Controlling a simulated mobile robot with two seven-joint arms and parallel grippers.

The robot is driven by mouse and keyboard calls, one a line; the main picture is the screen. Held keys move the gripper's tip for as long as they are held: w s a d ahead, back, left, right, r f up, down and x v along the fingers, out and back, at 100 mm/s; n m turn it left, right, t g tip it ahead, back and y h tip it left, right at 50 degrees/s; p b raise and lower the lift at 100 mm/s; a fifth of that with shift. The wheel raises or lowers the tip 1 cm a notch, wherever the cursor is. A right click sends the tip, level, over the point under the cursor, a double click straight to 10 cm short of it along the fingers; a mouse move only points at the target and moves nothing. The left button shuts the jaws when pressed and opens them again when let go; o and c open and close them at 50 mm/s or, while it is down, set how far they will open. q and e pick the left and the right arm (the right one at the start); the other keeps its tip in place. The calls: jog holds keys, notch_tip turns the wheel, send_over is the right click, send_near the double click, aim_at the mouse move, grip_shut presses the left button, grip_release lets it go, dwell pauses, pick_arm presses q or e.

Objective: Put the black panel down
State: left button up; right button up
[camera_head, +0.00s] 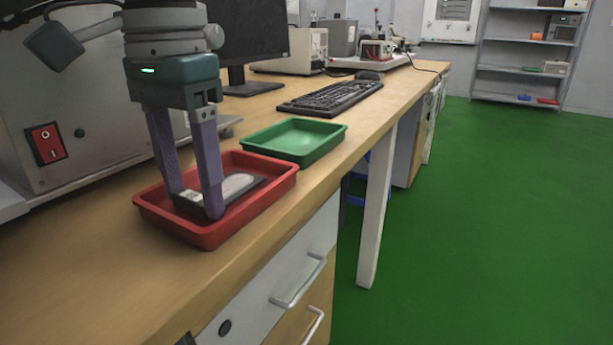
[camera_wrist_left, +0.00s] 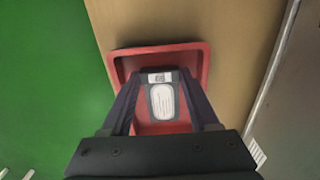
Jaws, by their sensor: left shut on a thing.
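The black panel (camera_head: 240,185) is down inside the red tray (camera_head: 262,210), between my left gripper's fingers. It has a pale oval area and a small white label; in the left wrist view the panel (camera_wrist_left: 162,100) shows between the fingers over the red tray (camera_wrist_left: 205,62). My left gripper (camera_head: 192,205) points down into the tray and is shut on the panel. Whether the panel touches the tray floor is hard to tell. My right gripper is in neither view.
A green tray (camera_head: 330,141) stands just behind the red one. A keyboard (camera_head: 330,97) and monitor (camera_head: 255,35) are farther back. A grey machine with a red switch (camera_head: 46,144) stands at the left. The wooden bench top (camera_head: 75,275) is clear in front.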

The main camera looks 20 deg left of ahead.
pick_arm(q)
jog(key=shift+f, duration=0.15)
jog(key=shift+f, duration=0.15)
jog(key=o, duration=1.3)
jog(key=shift+o, duration=0.2)
jog(key=shift+r, duration=0.45)
notch_tip(320, 180, up, 12)
jog(key=p, duration=0.3)
jog(key=shift+f+p, duration=0.25)
jog(key=shift+p, duration=0.05)
